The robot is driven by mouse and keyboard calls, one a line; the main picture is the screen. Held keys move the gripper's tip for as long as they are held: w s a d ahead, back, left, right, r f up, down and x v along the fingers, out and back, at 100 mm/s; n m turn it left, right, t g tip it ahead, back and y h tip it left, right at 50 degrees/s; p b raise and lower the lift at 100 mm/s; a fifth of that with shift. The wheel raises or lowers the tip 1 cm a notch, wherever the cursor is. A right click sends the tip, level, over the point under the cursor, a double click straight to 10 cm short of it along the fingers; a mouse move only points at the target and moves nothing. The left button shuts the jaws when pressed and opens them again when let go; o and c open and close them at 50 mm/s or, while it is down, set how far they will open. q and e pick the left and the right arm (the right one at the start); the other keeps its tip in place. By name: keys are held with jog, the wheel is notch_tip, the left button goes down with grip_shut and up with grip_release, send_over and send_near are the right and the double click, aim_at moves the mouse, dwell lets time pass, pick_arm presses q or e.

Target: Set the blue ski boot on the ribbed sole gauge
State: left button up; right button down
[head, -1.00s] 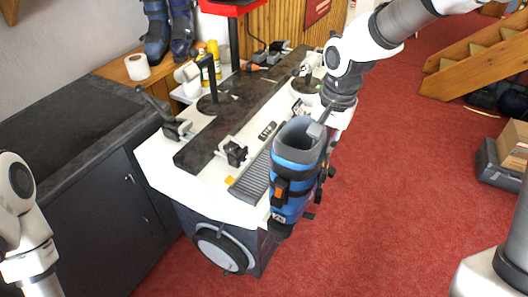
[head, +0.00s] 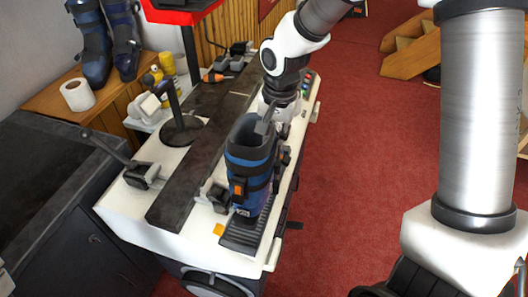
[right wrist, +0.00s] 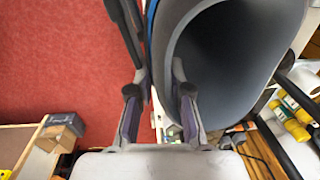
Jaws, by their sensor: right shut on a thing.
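The blue ski boot (head: 250,170) stands upright over the ribbed sole gauge (head: 241,236) on the white bench. Its toe faces the bench's near end. The near ribs show in front of the boot; the rest is hidden under it, and I cannot tell whether the sole touches them. My right gripper (head: 267,124) is shut on the rim of the boot's cuff from the far side. In the right wrist view the grey-lined boot opening (right wrist: 235,60) lies right of the fingers, its wall between them. My left gripper is out of view.
A dark bar (head: 190,165) runs along the bench left of the boot, with a black clamp (head: 213,194) close beside it. A lever device (head: 140,174) stands farther left. Another pair of boots (head: 105,40) and a paper roll (head: 77,94) sit on the wooden shelf. Red floor lies open to the right.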

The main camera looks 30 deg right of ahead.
aim_at(273, 159)
notch_tip(273, 159, down, 7)
jog(key=shift+r+p, duration=0.1)
jog(key=shift+p, duration=0.35)
jog(key=shift+s, duration=0.1)
jog(key=c, duration=1.1)
grip_release()
